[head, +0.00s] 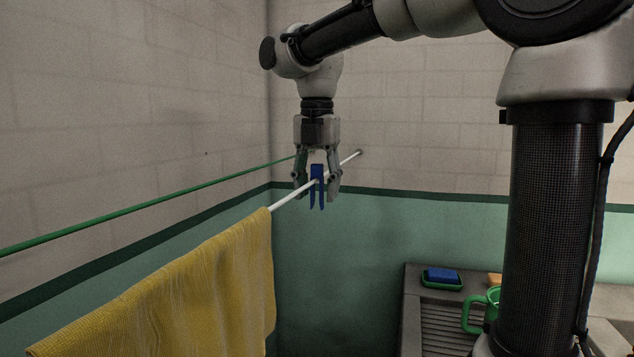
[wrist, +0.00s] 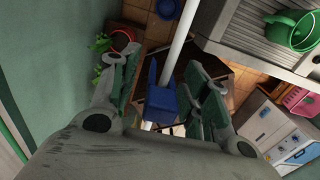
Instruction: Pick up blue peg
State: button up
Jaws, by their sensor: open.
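The blue peg (head: 317,180) sits astride the white rod in the head view, its two legs hanging below the rod. In the wrist view the blue peg (wrist: 159,103) shows between the fingers, on the white rod (wrist: 178,40). My gripper (head: 317,187) points straight down over the rod, with one finger on each side of the peg. It is open, and in the wrist view a gap shows between the peg and the left finger. The gap to the right finger is narrower, and I cannot tell whether they touch.
A yellow cloth (head: 170,290) hangs over the near part of the rod. A green line (head: 150,205) runs along the left wall. A grey drainboard (head: 440,325) at the lower right bears a blue sponge (head: 442,275) in a green dish and a green mug (head: 487,309).

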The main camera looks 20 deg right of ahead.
jog(key=c, duration=0.9)
jog(key=shift+o, duration=0.2)
